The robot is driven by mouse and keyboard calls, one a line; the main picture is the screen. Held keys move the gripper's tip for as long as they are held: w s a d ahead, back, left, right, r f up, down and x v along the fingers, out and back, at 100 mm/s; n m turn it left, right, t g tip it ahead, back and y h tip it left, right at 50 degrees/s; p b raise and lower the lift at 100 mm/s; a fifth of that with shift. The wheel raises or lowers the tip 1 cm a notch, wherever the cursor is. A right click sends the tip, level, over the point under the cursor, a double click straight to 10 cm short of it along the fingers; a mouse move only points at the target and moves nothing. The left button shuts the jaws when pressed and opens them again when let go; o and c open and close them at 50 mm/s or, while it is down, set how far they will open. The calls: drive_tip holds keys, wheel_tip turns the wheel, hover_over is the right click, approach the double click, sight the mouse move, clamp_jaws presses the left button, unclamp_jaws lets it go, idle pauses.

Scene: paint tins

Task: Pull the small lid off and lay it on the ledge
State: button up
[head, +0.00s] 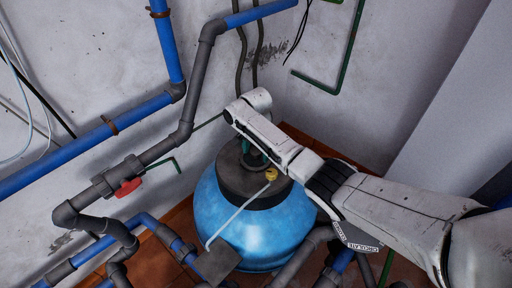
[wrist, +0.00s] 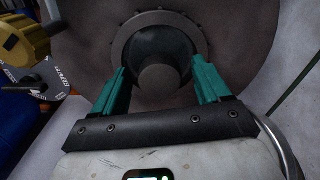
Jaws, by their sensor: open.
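The small lid (wrist: 160,45) is a dark round cap with a grey knob (wrist: 158,77) at its middle, seated inside a notched ring in the wrist view. It appears to sit on the dark top (head: 240,184) of a blue tank (head: 262,228); my arm hides it in the head view. My gripper (wrist: 160,73) is open, its two green fingers on either side of the knob with gaps on both sides. In the head view my gripper (head: 254,157) is small and partly hidden, over the tank top. I cannot make out which surface is the ledge.
A yellow fitting (head: 271,174) with a thin pale pipe stands beside my gripper. Blue and grey pipes (head: 85,150) with a red valve handle (head: 129,187) run along the wall at left. A green bracket (head: 316,84) is on the back wall.

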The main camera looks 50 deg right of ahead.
sight(256, 150)
drive_tip(key=shift+c, duration=0.3)
drive_tip(key=c, duration=1.2)
drive_tip(key=o, duration=0.6)
drive_tip(key=c, duration=0.6)
drive_tip(key=shift+r, duration=0.15)
drive_tip(key=shift+r+p, duration=1.1)
drive_tip(key=shift+p, duration=0.15)
drive_tip(key=shift+r, duration=0.1)
drive_tip(key=shift+r+p, duration=1.9)
drive_tip(key=shift+p, duration=0.15)
